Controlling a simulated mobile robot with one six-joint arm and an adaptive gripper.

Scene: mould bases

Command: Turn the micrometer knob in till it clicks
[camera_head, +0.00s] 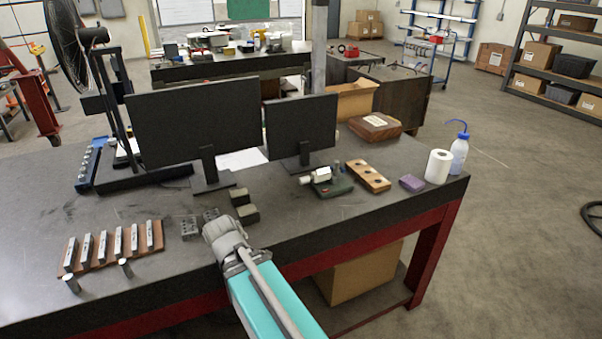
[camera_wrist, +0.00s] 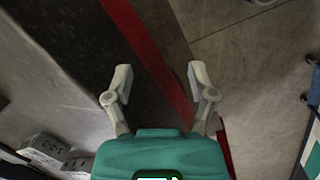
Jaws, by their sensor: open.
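A small device with a pale body on a dark green base (camera_head: 328,182) stands on the bench, right of the middle. It looks like the micrometer in its stand. A pale round end sticks out on its left, but it is too small to tell the knob clearly. The device does not show in the wrist view. My gripper (camera_wrist: 160,78) is open with nothing between its fingers. It hangs over the front edge of the bench, to the left of and nearer than the device.
Two monitors (camera_head: 195,120) stand behind. Drilled steel blocks (camera_head: 190,228) and dark blocks (camera_head: 247,214) lie close to my wrist. A wooden block with holes (camera_head: 368,176), a purple block (camera_head: 411,183), a paper roll (camera_head: 438,166) and a bottle (camera_head: 459,155) stand right of the device.

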